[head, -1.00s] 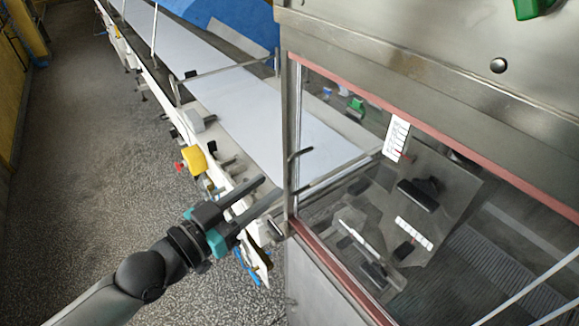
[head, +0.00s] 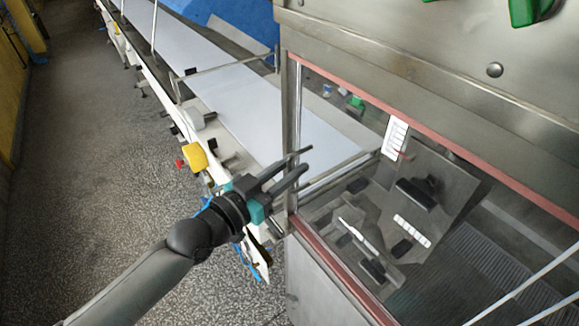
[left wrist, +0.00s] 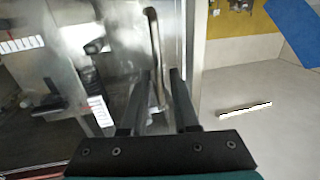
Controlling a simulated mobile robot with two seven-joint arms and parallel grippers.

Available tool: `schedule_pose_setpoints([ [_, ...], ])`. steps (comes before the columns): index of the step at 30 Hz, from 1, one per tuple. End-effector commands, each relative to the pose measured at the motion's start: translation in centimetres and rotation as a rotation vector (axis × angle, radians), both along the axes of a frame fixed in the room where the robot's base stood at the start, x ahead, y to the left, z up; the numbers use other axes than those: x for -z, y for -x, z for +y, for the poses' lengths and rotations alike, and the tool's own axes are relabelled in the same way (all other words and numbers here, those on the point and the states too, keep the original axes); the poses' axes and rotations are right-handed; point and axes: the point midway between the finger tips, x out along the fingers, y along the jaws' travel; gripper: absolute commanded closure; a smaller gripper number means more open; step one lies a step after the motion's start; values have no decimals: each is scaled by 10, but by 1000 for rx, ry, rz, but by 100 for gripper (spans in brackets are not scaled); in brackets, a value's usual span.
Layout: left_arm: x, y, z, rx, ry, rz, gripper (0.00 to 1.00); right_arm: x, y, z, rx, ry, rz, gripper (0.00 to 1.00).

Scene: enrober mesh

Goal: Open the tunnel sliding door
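The tunnel sliding door (head: 340,165) is a clear panel in a steel frame with reddish edge strips, at the right of the head view. It looks shut. Its handle (left wrist: 156,55) is a bent metal bar, seen upright in the left wrist view. My left gripper (head: 296,165) is at the door's left edge in the head view, with its fingers apart. In the left wrist view the handle's lower end lies between the open fingers (left wrist: 157,88). I cannot tell whether either finger touches it. The fingers hide part of the handle in the head view. My right gripper is not in view.
A long white conveyor belt (head: 235,100) runs from the machine toward the upper left. A yellow switch box (head: 199,155) sits on its side rail. Steel machine housing (head: 430,60) with green knobs is above the door. The speckled floor (head: 90,170) at left is clear.

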Motion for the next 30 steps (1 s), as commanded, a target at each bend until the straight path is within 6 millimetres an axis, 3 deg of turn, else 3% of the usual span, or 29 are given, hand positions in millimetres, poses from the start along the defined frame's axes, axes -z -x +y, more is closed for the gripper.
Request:
schedule_pose_setpoints([
  [1, 0, 0, 0, 0, 0, 0, 78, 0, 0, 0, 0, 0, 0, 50],
  [7, 0, 0, 0, 0, 0, 0, 100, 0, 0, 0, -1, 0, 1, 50],
  [30, 0, 0, 0, 0, -1, 1, 100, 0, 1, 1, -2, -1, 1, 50],
])
